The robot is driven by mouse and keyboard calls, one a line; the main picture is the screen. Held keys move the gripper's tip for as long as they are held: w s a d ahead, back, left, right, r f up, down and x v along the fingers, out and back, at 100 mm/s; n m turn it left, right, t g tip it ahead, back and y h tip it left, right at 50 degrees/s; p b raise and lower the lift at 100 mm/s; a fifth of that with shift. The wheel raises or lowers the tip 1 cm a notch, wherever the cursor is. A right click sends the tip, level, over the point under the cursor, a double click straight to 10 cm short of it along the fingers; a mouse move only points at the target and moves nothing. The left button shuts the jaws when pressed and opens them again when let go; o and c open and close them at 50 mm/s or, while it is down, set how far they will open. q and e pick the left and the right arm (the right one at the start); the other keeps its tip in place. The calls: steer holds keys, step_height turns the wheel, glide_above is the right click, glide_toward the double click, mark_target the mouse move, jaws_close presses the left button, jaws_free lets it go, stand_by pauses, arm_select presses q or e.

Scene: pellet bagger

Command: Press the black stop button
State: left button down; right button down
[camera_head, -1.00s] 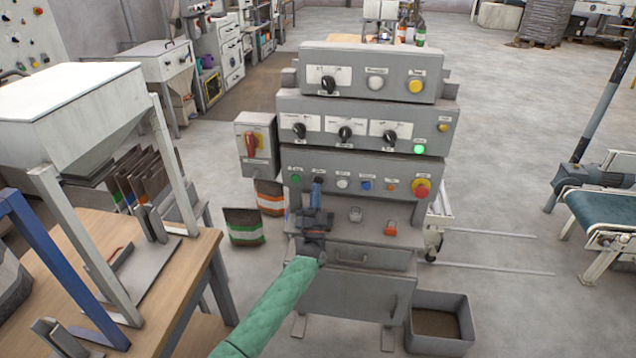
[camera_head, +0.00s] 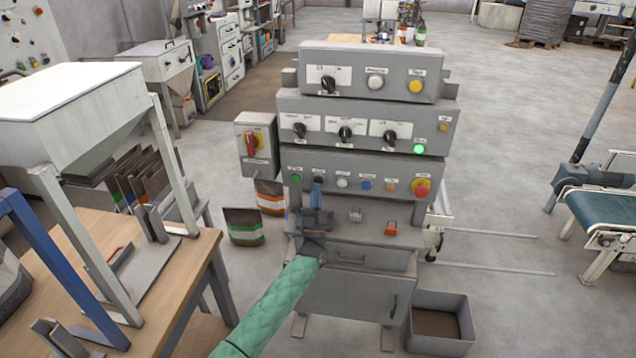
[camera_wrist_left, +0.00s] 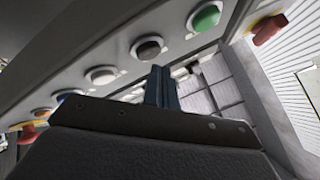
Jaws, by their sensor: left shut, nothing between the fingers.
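The black button (camera_head: 319,179) is on the lowest panel of the grey control console, between a green button (camera_head: 295,179) and a white button (camera_head: 342,182). In the left wrist view the black button (camera_wrist_left: 149,47) shows as a dark cap in a pale ring. My left gripper (camera_head: 317,188) is shut and empty, its blue fingers upright just below the black button. In the left wrist view the fingertips (camera_wrist_left: 160,72) show close to that button; I cannot tell whether they touch it. My right gripper is not in view.
A blue button (camera_head: 366,184), an orange button (camera_head: 390,186) and a red emergency stop (camera_head: 421,189) continue the row to the right. A red rotary switch (camera_head: 250,144) sits on a box at the left. The console shelf below carries two small switches.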

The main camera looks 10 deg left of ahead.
arm_select(q)
steer(key=shift+w, duration=0.15)
steer(key=shift+w, duration=0.25)
stand_by(0.3)
